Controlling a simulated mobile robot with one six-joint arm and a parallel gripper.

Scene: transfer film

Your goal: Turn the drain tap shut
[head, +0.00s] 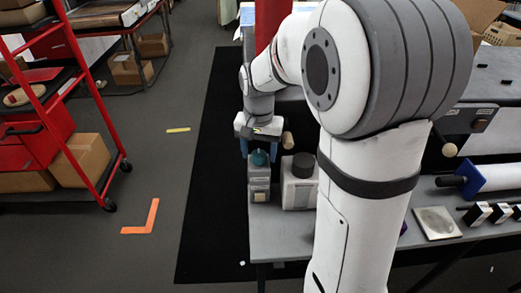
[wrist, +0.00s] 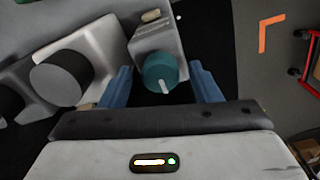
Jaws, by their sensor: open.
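The drain tap appears to be the teal round knob (wrist: 160,72) on a small grey box (wrist: 157,38). A white pointer line on the knob points toward my gripper's palm in the wrist view. My gripper (wrist: 159,68) is open, with one blue finger on each side of the knob. A dark gap shows between the right finger and the knob; the left finger is closer, and I cannot tell if it touches. In the head view my gripper (head: 258,150) is just above the knob (head: 260,158), at the bench's left end.
A bigger grey unit with a dark round cap (head: 303,165) stands right beside the tap box; it also shows in the wrist view (wrist: 62,78). A wooden-looking knob (head: 288,140) is close by. The grey bench (head: 290,232) continues right.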

